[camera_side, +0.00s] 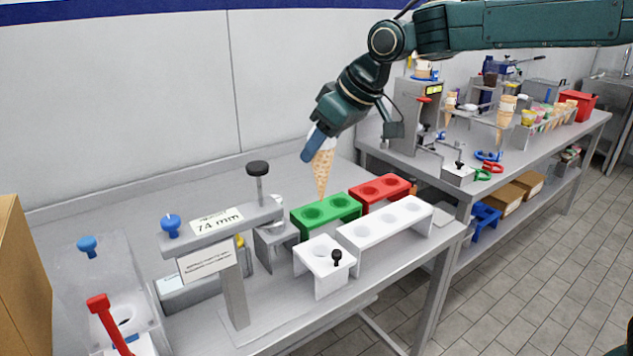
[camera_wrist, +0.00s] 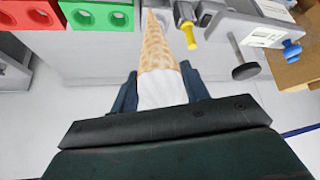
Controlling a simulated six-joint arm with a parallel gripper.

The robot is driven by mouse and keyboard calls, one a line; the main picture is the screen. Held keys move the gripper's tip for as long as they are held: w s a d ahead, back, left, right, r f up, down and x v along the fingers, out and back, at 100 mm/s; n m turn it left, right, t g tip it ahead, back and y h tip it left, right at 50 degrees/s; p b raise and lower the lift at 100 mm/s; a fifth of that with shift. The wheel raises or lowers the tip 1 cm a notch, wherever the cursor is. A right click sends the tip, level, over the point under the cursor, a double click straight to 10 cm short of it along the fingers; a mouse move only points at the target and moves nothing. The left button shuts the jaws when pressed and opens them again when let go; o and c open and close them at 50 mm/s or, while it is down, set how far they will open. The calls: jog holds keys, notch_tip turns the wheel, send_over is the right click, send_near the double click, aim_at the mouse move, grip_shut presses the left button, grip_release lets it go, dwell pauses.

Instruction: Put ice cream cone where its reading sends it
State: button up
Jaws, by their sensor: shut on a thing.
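My gripper (camera_side: 318,142) is shut on an ice cream cone (camera_side: 323,172), holding it by its white-wrapped upper part. The cone points down, its tip close above or behind the green holder (camera_side: 326,214) in the side view; I cannot tell the exact gap. In the wrist view the cone (camera_wrist: 160,60) lies between the two blue fingers (camera_wrist: 160,92). The green holder (camera_wrist: 98,16) and the red holder (camera_side: 384,191) each have two holes, all looking empty. A gauge stand (camera_side: 232,285) carries a plate reading "74 mm" (camera_side: 215,226).
A white rack (camera_side: 386,230) with several empty holes and a small white block (camera_side: 322,262) stand in front of the coloured holders. A black-knobbed post (camera_side: 258,180) rises left of the green holder. A side bench (camera_side: 470,176) at right holds more cones and equipment.

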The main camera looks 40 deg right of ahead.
jog(key=w+d+f, duration=0.3)
jog(key=w+d, duration=0.3)
jog(key=d, duration=0.1)
jog(key=w+d+f, duration=0.3)
jog(key=w+d, duration=0.2)
jog(key=d, duration=0.2)
jog(key=shift+w+d+f, duration=0.15)
jog(key=shift+w+f, duration=0.15)
jog(key=shift+w, duration=0.05)
jog(key=shift+f, duration=0.15)
notch_tip(320, 180, down, 9)
dwell(0.6)
jog(key=shift+f, duration=1.75)
dwell(1.0)
jog(key=o, duration=0.8)
jog(key=shift+o, duration=0.2)
